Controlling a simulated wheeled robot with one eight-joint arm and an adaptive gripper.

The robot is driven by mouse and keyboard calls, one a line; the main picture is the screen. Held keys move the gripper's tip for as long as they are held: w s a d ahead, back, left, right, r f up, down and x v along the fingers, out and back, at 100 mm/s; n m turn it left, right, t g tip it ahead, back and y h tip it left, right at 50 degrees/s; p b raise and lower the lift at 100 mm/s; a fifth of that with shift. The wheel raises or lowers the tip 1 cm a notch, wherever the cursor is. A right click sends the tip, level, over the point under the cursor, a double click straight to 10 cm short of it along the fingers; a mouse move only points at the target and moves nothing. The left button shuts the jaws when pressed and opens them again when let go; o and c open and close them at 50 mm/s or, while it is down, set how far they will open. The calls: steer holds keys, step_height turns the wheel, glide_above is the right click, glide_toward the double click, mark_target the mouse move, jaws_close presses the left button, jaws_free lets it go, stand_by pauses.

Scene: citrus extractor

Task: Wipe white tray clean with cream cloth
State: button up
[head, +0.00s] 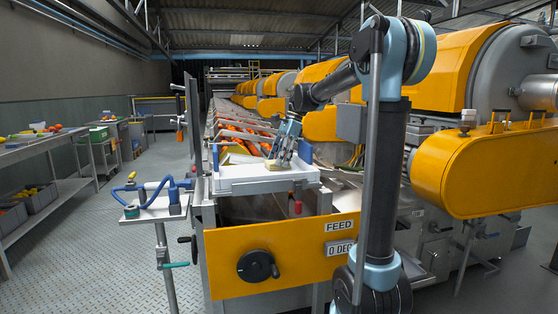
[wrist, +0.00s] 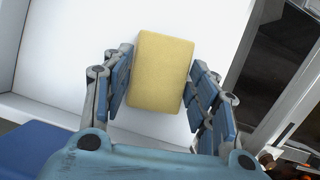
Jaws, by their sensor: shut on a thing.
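The white tray (head: 240,184) sits at the near end of the conveyor in the head view. Its white floor (wrist: 75,55) fills much of the wrist view, and I see no clear marks on the bare part. The cream cloth (wrist: 160,72) is a folded, block-like yellow pad. My gripper (wrist: 160,88) is shut on it, with a blue finger on each side. In the head view my gripper (head: 283,152) points down into the tray's right half, with the cloth (head: 276,167) small beneath it. I cannot tell whether the cloth touches the floor.
Blue handles (head: 216,158) stand at the tray's sides. Orange produce (head: 240,130) lies on the conveyor behind. A small side stand (head: 150,211) with a blue hose is at left. Yellow machine housings (head: 460,175) crowd the right. Open floor (head: 90,250) lies at left.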

steer(key=shift+s+d, duration=0.3)
steer(key=shift+s, duration=0.6)
steer(key=shift+s+d+f, duration=0.1)
steer(key=shift+s+d, duration=0.05)
steer(key=shift+s, duration=0.35)
steer(key=shift+s+d, duration=0.15)
steer(key=shift+s, duration=0.35)
steer(key=shift+w, duration=0.15)
steer(key=shift+w+a+r, duration=0.1)
steer(key=shift+w+a, duration=0.1)
steer(key=shift+w, duration=0.25)
steer(key=shift+w+a+r, duration=0.1)
steer(key=shift+w+a, duration=0.05)
steer(key=shift+w, duration=0.3)
steer(key=shift+w, duration=0.1)
steer(key=shift+w+a+f, duration=0.15)
steer(key=shift+w+a, duration=0.1)
steer(key=shift+w, duration=0.6)
